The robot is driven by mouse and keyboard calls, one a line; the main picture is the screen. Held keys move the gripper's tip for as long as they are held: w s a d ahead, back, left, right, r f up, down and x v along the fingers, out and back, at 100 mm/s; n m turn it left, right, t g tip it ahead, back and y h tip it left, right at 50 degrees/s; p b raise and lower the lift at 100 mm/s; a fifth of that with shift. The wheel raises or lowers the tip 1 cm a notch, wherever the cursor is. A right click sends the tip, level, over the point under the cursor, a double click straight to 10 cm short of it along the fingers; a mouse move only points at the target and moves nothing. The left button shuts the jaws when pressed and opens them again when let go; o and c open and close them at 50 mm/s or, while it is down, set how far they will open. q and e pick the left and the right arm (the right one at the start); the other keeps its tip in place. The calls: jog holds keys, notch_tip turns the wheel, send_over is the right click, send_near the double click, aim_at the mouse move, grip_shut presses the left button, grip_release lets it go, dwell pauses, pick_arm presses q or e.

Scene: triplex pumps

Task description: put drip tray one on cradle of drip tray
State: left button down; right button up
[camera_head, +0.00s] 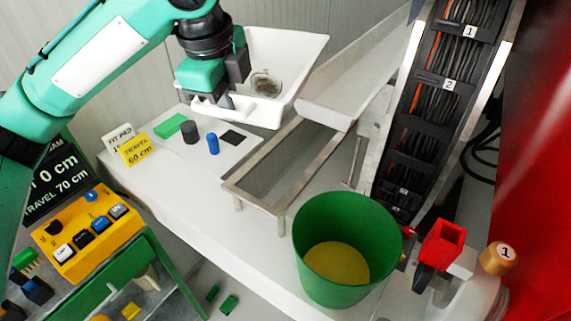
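The drip tray (298,62) is a white, deep, open tray with a dark stain inside, in the upper middle of the head view. My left gripper (222,104) is at its left side and appears shut on its edge; the arm hides part of that side. The tray appears tilted and raised over the back of the white bench. The cradle (232,187) appears to be the rectangular metal frame on short legs, in front and to the right of the tray. The frame is empty. My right gripper is not in view.
A white sloped chute (350,75) stands right of the tray. A green bucket (345,215) with yellow contents is in front of the frame. Small blocks, including a blue cylinder (213,144), and signs are on the bench (205,215). A cable rack (440,100) rises at right.

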pick_arm(q)
jog(key=r+m, duration=0.1)
jog(key=s+d+r+m, duration=0.1)
jog(key=m, duration=0.1)
jog(key=shift+d+r+h, duration=0.2)
jog(key=shift+r+h, duration=0.1)
jog(key=shift+r, duration=0.05)
notch_tip(320, 180, down, 14)
jog(key=shift+f+p, duration=0.2)
jog(key=shift+p, duration=0.7)
notch_tip(320, 180, down, 5)
jog(key=shift+f+p, duration=0.1)
jog(key=shift+p, duration=0.3)
jog(key=shift+f, duration=0.15)
jog(key=c, duration=1.7)
grip_release()
jog(key=b+v, duration=0.2)
jog(key=v, duration=1)
jog(key=shift+w, duration=0.1)
